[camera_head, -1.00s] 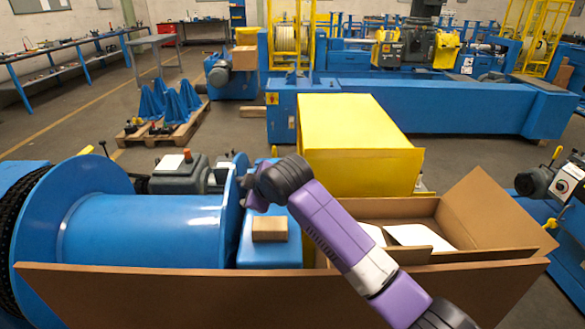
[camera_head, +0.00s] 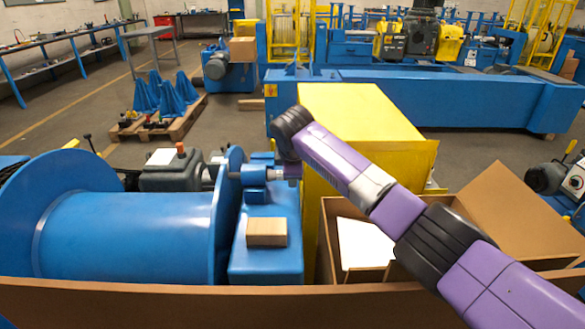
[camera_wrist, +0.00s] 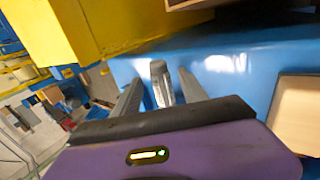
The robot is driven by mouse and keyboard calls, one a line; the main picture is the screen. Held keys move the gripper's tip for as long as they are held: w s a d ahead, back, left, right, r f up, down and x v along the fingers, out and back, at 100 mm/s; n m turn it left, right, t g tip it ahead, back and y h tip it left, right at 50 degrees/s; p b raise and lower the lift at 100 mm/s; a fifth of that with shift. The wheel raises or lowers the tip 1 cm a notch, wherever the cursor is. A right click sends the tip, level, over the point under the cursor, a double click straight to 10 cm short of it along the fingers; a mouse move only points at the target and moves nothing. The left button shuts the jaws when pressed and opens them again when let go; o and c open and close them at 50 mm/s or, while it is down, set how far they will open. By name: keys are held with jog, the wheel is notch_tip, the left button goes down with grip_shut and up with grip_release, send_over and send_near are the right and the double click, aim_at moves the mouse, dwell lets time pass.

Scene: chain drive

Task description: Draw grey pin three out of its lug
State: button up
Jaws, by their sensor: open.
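In the wrist view, my gripper (camera_wrist: 160,76) is open, with its two grey fingers spread apart. A short grey upright piece (camera_wrist: 161,84) that looks like a pin stands between the fingers, against a blue surface. Neither finger clearly touches it. I cannot read a number on it, and its lower end is hidden by my gripper's body. In the head view, the end of my arm is beside the blue lug-like block (camera_head: 253,174) by the drum; my fingers and any pin there are too hidden or small to tell.
The large blue drum (camera_head: 125,235) lies at left. A wooden block (camera_head: 267,232) rests on the blue base. The yellow box (camera_head: 365,115) stands close behind my arm. An open cardboard box (camera_head: 490,215) with white sheets (camera_head: 362,243) is at right.

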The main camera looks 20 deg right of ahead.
jog(key=shift+w+d+f, duration=0.1)
jog(key=shift+w+f, duration=0.25)
jog(key=shift+f, duration=0.25)
jog(key=shift+c, duration=0.2)
grip_shut()
dwell(1.0)
